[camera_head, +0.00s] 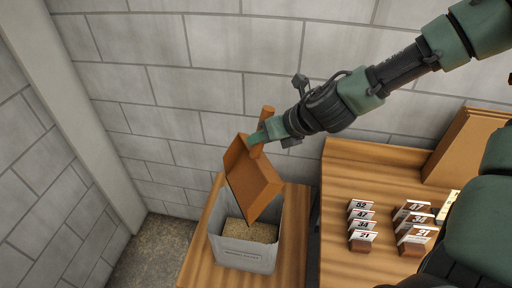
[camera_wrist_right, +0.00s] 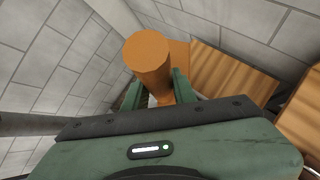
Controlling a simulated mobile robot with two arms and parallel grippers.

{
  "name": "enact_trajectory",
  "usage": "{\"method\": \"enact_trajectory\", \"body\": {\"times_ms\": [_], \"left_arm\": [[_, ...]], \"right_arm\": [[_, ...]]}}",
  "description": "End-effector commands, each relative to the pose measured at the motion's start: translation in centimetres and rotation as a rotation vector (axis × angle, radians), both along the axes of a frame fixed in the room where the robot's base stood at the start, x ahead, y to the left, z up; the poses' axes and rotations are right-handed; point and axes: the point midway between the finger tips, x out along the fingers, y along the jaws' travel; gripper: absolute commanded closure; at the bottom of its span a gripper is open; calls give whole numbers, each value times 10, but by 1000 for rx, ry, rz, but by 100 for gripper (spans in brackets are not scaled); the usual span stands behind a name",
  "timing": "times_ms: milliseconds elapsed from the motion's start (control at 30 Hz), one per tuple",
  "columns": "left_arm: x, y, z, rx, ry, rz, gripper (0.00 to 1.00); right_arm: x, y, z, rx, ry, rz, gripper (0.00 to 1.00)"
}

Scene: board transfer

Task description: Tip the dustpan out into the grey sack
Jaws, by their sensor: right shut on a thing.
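The orange-brown dustpan (camera_head: 254,186) is steeply tilted, with its lower edge over the mouth of the grey sack (camera_head: 243,256). My right gripper (camera_head: 258,137) is shut on the dustpan's handle, above and behind the pan. In the right wrist view the round handle (camera_wrist_right: 152,60) stands between the green fingers of the gripper (camera_wrist_right: 156,92). The sack is open at the top and holds tan grainy material (camera_head: 250,231). No loose material shows on the visible face of the pan. My left gripper is not in view.
The sack stands on a wooden surface (camera_head: 198,262). To its right, past a dark gap, a wooden table (camera_head: 338,193) bears several numbered cards on brown blocks (camera_head: 362,226). A brown board or box (camera_head: 465,145) stands at the back right. A block wall (camera_head: 170,100) is close behind.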

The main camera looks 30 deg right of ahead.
Motion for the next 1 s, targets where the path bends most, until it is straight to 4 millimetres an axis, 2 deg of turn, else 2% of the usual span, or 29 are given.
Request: {"method": "enact_trajectory", "body": {"times_ms": [33, 300, 600, 800, 1000], "left_arm": [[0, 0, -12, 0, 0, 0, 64], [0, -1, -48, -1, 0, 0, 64], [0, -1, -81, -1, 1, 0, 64], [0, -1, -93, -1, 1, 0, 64], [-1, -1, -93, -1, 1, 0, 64]], "right_arm": [[4, -9, -9, 61, -7, -17, 100], [14, -51, -24, 435, -35, -19, 100], [0, -99, -39, 813, -39, 17, 100], [-12, -117, -44, 943, -37, 33, 100], [-16, -121, -44, 971, -34, 37, 100]]}}
